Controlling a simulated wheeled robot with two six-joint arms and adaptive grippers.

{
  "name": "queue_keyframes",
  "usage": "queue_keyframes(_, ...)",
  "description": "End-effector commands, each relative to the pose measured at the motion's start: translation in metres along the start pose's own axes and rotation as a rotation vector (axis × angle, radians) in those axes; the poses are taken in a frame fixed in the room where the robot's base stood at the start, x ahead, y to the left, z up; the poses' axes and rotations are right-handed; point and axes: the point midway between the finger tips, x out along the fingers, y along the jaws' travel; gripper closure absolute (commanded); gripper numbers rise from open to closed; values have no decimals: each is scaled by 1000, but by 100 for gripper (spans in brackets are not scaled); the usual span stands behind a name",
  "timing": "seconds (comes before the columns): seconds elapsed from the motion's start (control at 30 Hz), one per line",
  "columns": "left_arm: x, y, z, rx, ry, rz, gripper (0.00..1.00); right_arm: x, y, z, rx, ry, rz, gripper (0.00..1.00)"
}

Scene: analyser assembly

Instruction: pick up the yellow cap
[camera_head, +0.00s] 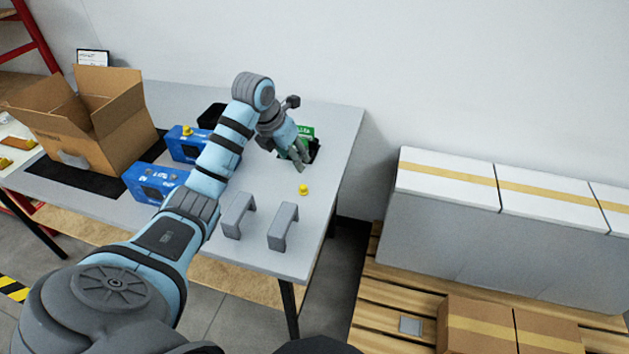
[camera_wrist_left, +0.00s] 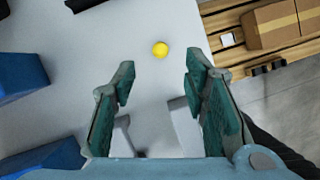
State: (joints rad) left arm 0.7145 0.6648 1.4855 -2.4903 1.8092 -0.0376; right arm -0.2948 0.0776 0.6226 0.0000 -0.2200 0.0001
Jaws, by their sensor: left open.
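The small yellow cap (camera_head: 303,189) stands on the white table near its right edge. It also shows in the left wrist view (camera_wrist_left: 160,49), ahead of the fingertips and between their lines. My left gripper (camera_head: 299,160) is above the table, a little behind the cap in the head view. In the left wrist view its two fingers (camera_wrist_left: 160,75) are spread apart with nothing between them, and the cap is apart from them. My right gripper is not in view.
Two grey handles (camera_head: 240,215) (camera_head: 284,227) stand in front of the cap. Blue boxes (camera_head: 155,183) (camera_head: 187,143), one with a yellow cap on top, are to the left. An open carton (camera_head: 100,130) stands far left.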

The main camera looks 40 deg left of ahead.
Motion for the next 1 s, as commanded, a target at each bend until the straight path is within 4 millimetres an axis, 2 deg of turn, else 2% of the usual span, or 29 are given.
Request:
queue_keyframes(0.07, 12, 5, -6, -10, 22, 14, 59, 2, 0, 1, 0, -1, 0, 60)
queue_keyframes(0.3, 74, 5, -8, -10, 20, 12, 59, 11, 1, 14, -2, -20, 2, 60)
queue_keyframes(0.47, 95, 4, -7, -7, 19, 11, 59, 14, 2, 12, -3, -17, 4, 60)
queue_keyframes(0.67, 134, -1, -9, -7, 18, 9, 59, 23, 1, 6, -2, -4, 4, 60)
queue_keyframes(0.73, 140, -1, -8, -5, 17, 10, 59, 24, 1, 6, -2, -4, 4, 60)
queue_keyframes(0.9, 140, -1, -8, -4, 16, 10, 59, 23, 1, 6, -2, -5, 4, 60)
queue_keyframes(0.93, 140, -1, -8, -4, 16, 10, 61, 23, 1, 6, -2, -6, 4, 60)
queue_keyframes(1.0, 140, -1, -7, -4, 16, 10, 72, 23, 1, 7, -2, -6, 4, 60)
